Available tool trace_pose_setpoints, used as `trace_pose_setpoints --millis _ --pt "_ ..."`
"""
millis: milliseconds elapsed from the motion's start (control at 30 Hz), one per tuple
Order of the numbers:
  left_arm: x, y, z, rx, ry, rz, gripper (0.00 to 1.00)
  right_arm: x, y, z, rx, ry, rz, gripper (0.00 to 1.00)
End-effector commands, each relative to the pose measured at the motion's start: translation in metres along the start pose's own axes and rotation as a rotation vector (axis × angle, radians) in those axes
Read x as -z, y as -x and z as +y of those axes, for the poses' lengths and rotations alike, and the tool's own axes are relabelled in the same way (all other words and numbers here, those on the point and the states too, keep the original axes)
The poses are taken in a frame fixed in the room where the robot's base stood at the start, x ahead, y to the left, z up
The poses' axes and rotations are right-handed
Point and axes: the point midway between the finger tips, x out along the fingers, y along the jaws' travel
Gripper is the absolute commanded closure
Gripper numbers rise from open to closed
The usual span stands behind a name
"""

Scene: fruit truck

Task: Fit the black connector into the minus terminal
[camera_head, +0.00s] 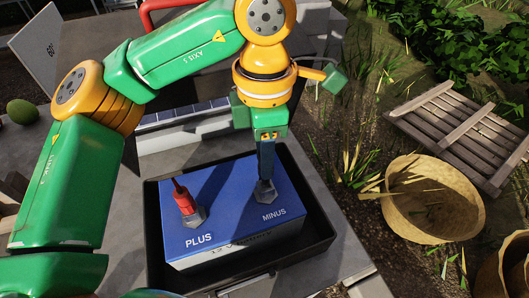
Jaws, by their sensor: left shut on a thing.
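A blue-topped battery (225,215) sits in a black tray (325,243). The red connector (183,200) stands on the grey plus terminal (196,216) at the left. The grey minus terminal (265,194) is at the upper right, above the word MINUS. My left gripper (267,165) points down right over the minus terminal. It is shut on a dark piece, which looks like the black connector but is mostly hidden by the fingers. I cannot tell whether it touches the terminal or sits on it. My right gripper is not in view.
A grey surface (352,268) surrounds the tray. A woven straw basket (440,215) and a wooden pallet (465,130) lie on the ground to the right. A green fruit (22,111) is at the far left. A red handle (150,14) stands at the top.

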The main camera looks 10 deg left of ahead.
Motion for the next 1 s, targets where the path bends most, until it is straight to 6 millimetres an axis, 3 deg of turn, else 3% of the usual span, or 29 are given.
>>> trace_pose_setpoints --millis 1000 --pt "0.0 -0.0076 -0.0001 0.0 0.0 0.0 1.0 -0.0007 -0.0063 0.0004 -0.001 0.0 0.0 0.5"
